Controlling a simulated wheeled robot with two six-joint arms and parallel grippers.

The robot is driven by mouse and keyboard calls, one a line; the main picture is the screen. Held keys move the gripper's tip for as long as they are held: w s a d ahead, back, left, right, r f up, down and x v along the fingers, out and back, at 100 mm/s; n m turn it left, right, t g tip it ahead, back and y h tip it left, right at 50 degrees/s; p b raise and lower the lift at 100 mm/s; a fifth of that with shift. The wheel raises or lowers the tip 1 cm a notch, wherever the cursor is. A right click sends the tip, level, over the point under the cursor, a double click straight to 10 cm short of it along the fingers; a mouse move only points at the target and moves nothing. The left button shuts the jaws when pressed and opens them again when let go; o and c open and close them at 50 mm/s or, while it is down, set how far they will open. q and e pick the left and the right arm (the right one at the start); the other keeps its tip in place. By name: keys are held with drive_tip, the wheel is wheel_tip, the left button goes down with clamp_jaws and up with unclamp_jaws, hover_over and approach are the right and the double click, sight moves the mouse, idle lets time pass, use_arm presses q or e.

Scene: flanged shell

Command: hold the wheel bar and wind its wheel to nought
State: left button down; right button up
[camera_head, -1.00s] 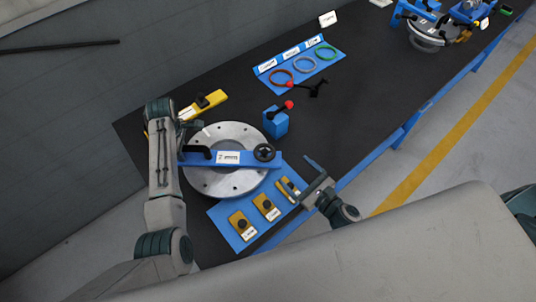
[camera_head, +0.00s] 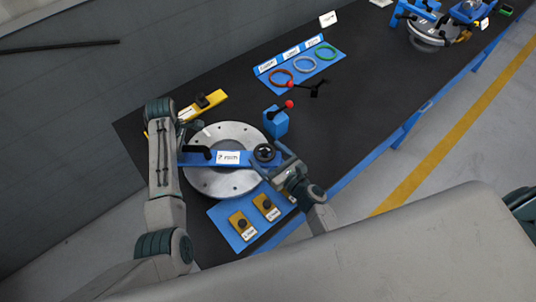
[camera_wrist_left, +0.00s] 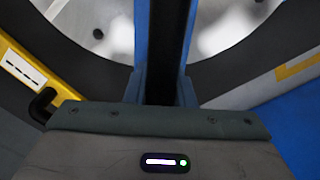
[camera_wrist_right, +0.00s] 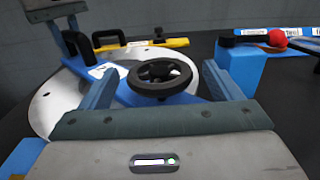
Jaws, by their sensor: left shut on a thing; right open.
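The blue wheel bar (camera_head: 205,158) lies across the round silver flange plate (camera_head: 225,184), with a white label at its middle. Its black handwheel (camera_head: 264,152) sits at the bar's right end; the wheel also shows in the right wrist view (camera_wrist_right: 160,77). My left gripper (camera_head: 187,148) is shut on the bar's black handle at the left end; the left wrist view shows the dark handle (camera_wrist_left: 168,60) between the fingers. My right gripper (camera_head: 274,158) is open, its fingers pointing at the handwheel from the right, one to each side of it in the right wrist view. The wheel's reading is too small to tell.
A blue tray (camera_head: 225,220) with yellow blocks lies in front of the plate. A blue box (camera_head: 276,122) with a red-knobbed lever stands behind the wheel. A yellow bar tool (camera_head: 208,103) lies behind, and a blue ring holder (camera_head: 325,66) further back.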

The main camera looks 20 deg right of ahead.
drive_tip(key=shift+w+a, duration=0.1)
drive_tip(key=shift+w, duration=0.1)
drive_tip(key=shift+c, duration=0.3)
drive_tip(key=c, duration=0.9)
drive_tip(key=shift+c, duration=0.2)
